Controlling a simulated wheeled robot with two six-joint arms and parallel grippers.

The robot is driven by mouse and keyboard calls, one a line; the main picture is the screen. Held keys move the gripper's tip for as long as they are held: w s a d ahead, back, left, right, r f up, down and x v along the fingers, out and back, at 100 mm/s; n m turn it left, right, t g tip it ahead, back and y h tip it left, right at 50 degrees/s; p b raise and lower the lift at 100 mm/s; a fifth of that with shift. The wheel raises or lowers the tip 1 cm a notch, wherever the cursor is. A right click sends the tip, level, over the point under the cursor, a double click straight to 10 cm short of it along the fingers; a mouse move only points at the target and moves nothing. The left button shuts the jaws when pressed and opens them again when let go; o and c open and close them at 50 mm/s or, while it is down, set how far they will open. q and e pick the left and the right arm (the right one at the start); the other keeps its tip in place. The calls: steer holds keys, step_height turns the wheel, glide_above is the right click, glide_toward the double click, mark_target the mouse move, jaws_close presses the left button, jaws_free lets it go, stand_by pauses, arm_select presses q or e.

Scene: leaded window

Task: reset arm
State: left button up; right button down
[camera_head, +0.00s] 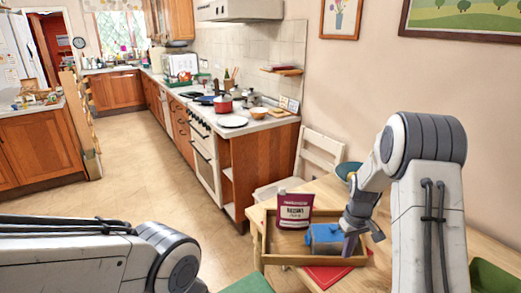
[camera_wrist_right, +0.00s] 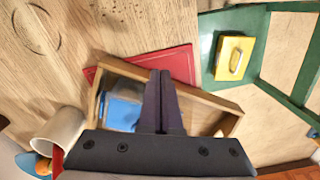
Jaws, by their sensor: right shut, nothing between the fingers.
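My right gripper (camera_head: 350,245) is over the right part of a wooden tray on the table, with its fingers closed together and empty. In the right wrist view the shut fingers (camera_wrist_right: 160,78) point across the tray. A blue object (camera_head: 322,238) lies in the tray (camera_head: 285,259) beside the fingers; whether they touch it I cannot tell. It also shows in the right wrist view (camera_wrist_right: 122,110), partly hidden by the fingers. My left arm reaches in at the lower left, but its gripper is out of view.
A purple and white package (camera_head: 294,209) stands in the tray. A red flat item (camera_head: 328,274) lies partly under the tray. A white cup (camera_wrist_right: 58,130) is near the tray. A yellow item (camera_wrist_right: 234,58) rests on a green chair seat. A white chair (camera_head: 318,150) stands behind the table.

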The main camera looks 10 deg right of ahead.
steer(key=s+a+r+n, duration=0.1)
steer(key=s+a+r, duration=0.35)
steer(key=a, duration=0.55)
steer(key=s+a+r+n, duration=0.25)
steer(key=a+r, duration=0.25)
steer(key=a, duration=0.4)
steer(key=s+a+r+n, duration=0.1)
steer(key=s+a, duration=0.3)
steer(key=s, duration=0.6)
steer(key=s+a+r+n+y, duration=0.1)
steer(key=s+a+r, duration=0.2)
steer(key=s, duration=0.7)
steer(key=shift+a+r, duration=0.4)
steer(key=shift+a, duration=0.75)
steer(key=shift+s, duration=0.1)
